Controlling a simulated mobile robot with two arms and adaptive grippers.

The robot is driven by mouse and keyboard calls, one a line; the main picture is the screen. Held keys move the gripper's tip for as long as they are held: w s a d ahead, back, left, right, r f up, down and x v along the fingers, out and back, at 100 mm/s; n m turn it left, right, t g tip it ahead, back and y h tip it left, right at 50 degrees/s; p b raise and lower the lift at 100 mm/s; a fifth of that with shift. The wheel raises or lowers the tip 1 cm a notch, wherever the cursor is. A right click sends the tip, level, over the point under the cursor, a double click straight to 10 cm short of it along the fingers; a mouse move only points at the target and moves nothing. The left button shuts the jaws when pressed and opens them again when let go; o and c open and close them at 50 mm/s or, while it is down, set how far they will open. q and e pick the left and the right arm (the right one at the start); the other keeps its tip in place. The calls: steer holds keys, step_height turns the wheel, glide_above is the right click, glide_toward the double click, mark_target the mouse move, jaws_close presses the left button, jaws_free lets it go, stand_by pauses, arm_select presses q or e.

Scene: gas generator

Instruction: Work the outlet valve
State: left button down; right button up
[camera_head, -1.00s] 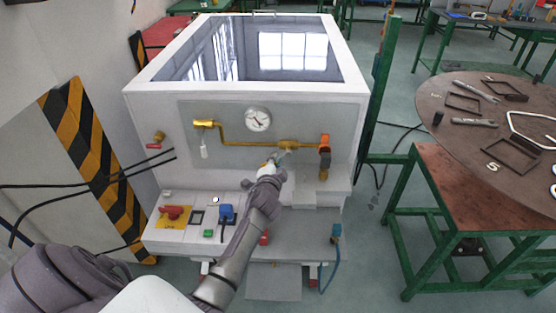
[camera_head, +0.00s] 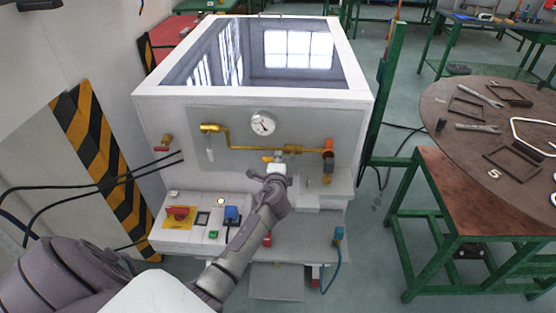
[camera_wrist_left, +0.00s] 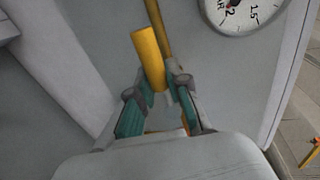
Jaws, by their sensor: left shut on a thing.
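The white generator cabinet carries a brass pipe (camera_head: 240,147) across its grey front panel, with a brass valve fitting (camera_head: 290,149) near its right part. My left gripper (camera_head: 274,162) is just below this pipe, left of the fitting. In the left wrist view my left gripper (camera_wrist_left: 160,95) has its teal-padded fingers shut around a yellow handle (camera_wrist_left: 149,58). A yellow tip of this handle also shows in the head view (camera_head: 266,159). The wrist hides the rest of the handle and its joint to the valve. My right gripper is in neither view.
A round pressure gauge (camera_head: 262,123) sits above the pipe; its lower part shows in the wrist view (camera_wrist_left: 243,10). An orange-topped fitting (camera_head: 328,147) is at the pipe's right end. A control ledge (camera_head: 180,240) juts out below. A round table (camera_head: 460,100) stands at right.

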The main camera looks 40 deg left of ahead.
arm_select(q)
steer(key=shift+r, duration=0.15)
steer(key=c, duration=1.1)
jaws_free()
steer(key=shift+s+d, duration=0.2)
steer(key=shift+s, duration=0.05)
steer(key=v, duration=1.1)
steer(key=shift+s, duration=0.15)
